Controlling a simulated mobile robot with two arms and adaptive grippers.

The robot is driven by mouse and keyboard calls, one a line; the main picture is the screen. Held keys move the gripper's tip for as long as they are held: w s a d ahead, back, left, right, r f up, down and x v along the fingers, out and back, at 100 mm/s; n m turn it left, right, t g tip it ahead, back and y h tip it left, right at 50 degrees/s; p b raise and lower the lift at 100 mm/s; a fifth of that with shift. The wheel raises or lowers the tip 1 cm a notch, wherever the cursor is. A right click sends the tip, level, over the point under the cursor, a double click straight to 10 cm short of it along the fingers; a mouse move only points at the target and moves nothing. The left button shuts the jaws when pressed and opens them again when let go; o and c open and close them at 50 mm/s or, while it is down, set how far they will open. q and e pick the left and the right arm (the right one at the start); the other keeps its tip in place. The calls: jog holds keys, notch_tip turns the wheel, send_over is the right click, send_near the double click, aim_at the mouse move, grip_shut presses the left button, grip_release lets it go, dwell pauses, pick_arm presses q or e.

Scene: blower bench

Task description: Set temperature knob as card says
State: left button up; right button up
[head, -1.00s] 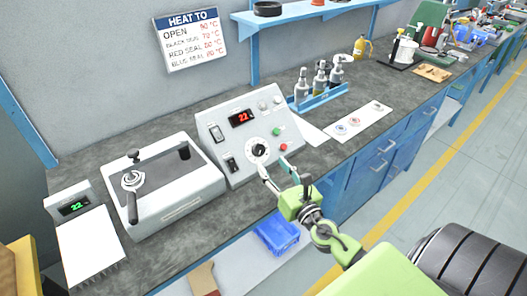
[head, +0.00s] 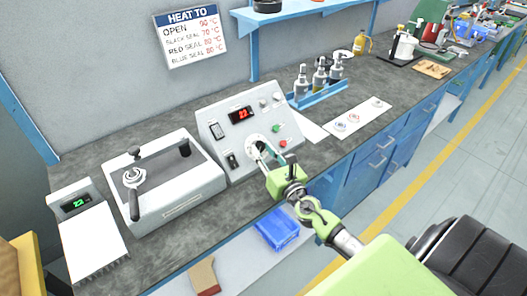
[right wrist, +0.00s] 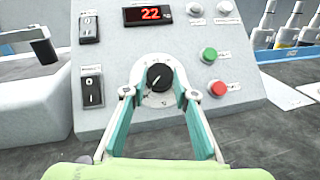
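The control box (head: 240,130) stands on the bench with a red display (right wrist: 149,14) that reads 22 in the right wrist view. Its black temperature knob (right wrist: 159,77) has a white pointer mark and sits on a pale dial. My right gripper (head: 258,148) is at the dial in the head view. In the right wrist view my right gripper (right wrist: 160,80) has its fingers on either side of the knob, with a narrow gap showing, so it looks open. The heat card (head: 191,36) on the wall lists OPEN, black, red and blue seal temperatures. My left gripper is not in view.
A grey bath unit (head: 165,185) with a lever stands left of the box, beside a unit with a green display (head: 76,203). Green (right wrist: 209,54) and red (right wrist: 217,88) buttons sit close right of the knob. Bottles stand in a blue rack (head: 320,97).

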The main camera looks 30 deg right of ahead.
jog(key=shift+a+r+m+h+p, duration=0.1)
jog(key=shift+r+m+h+p, duration=0.1)
jog(key=shift+m+h+p, duration=0.5)
jog(key=m+p, duration=0.1)
jog(key=m+g+h+p, duration=0.1)
jog(key=m+h+p, duration=0.1)
jog(key=p, duration=0.1)
jog(key=shift+w+a+r+g, duration=0.1)
jog(key=shift+a+r+g, duration=0.05)
jog(key=shift+a+g, duration=0.15)
jog(key=shift+m+g+h+p, duration=0.55)
jog(key=shift+m+p, duration=0.15)
jog(key=shift+m, duration=0.35)
jog(key=shift+m+g+h+p, duration=0.45)
jog(key=shift+m+h+p, duration=0.15)
jog(key=shift+m, duration=0.45)
jog(key=o, duration=1.1)
jog(key=v, duration=1.2)
jog(key=shift+w, duration=0.1)
